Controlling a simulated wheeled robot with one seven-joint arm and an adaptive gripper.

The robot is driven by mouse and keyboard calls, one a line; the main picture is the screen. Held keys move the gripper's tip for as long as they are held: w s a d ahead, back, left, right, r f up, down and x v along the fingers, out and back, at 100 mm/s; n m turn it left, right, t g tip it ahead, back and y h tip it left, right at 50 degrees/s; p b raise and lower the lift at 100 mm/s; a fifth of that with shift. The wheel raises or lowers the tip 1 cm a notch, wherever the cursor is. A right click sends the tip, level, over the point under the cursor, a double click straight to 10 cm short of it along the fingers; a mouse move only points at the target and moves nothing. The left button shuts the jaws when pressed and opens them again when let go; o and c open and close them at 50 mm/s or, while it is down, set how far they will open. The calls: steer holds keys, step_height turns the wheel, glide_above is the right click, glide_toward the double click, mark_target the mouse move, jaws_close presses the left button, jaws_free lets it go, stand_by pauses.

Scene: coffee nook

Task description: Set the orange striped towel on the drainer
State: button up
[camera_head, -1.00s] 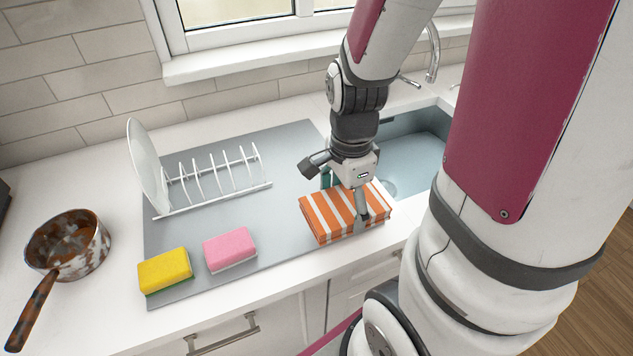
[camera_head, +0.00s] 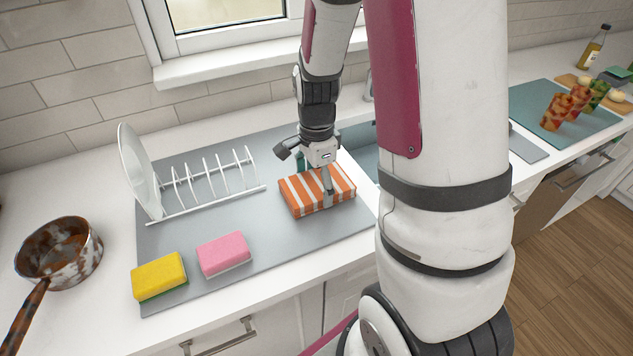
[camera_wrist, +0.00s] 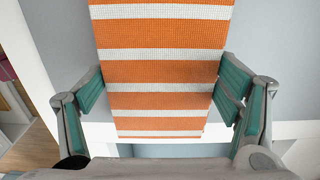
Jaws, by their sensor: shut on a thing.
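The orange and white striped towel (camera_head: 305,197) is a folded block over the right part of the grey drainer mat (camera_head: 245,225). I cannot tell whether its underside touches the mat. My gripper (camera_head: 315,180) points down from above and is shut on the towel, one finger on the near side and the other mostly hidden behind it. In the wrist view the towel (camera_wrist: 162,72) sits between the two teal finger pads of my gripper (camera_wrist: 160,92).
A white rack (camera_head: 210,190) with a plate (camera_head: 138,170) stands on the mat's back left. A pink sponge (camera_head: 223,254) and a yellow sponge (camera_head: 159,275) lie along its front. A rusty pan (camera_head: 60,250) is at left. The sink (camera_head: 360,145) is partly hidden by my arm.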

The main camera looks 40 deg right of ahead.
mark_target(316, 184)
steer(key=shift+f, duration=0.15)
steer(key=o, duration=1.1)
step_height(316, 184, up, 12)
steer(key=s+a+r+n+t, duration=0.2)
steer(key=s+a+r+n, duration=0.3)
steer(key=n, duration=0.5)
steer(key=s+a+r+n+t, duration=0.3)
steer(key=s+a+r+n, duration=0.3)
steer(key=s+n, duration=0.3)
steer(key=shift+s+a+r+n, duration=0.25)
steer(key=shift+a+n, duration=0.25)
steer(key=shift+n, duration=0.1)
